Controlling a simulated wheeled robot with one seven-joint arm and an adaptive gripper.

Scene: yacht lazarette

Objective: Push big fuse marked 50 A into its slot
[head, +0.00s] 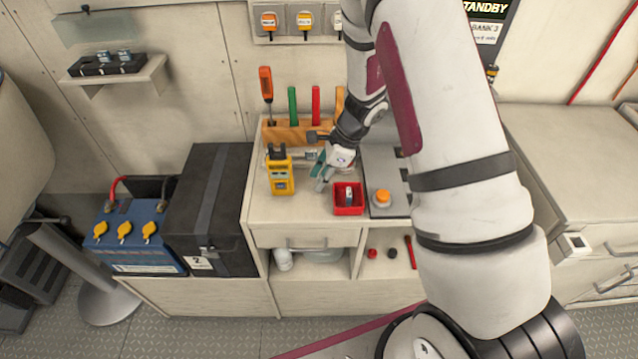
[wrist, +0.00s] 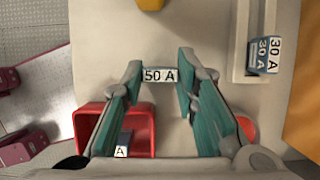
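The fuse marked 50 A (wrist: 160,75) shows between my fingertips in the wrist view, with its label facing the camera. My gripper (wrist: 161,78) has teal fingers closed against both sides of it. In the head view my gripper (head: 322,176) hangs over the worktop, between the yellow meter and the red tray; the fuse cannot be made out there.
The red tray (head: 348,210) holds another fuse (wrist: 122,146), its label partly hidden. The yellow meter (head: 280,172) and the wooden tool rack (head: 290,133) stand close by. A black block (head: 90,68) with small blue-grey parts sits on the wall shelf. Bare worktop lies around the fingertips.

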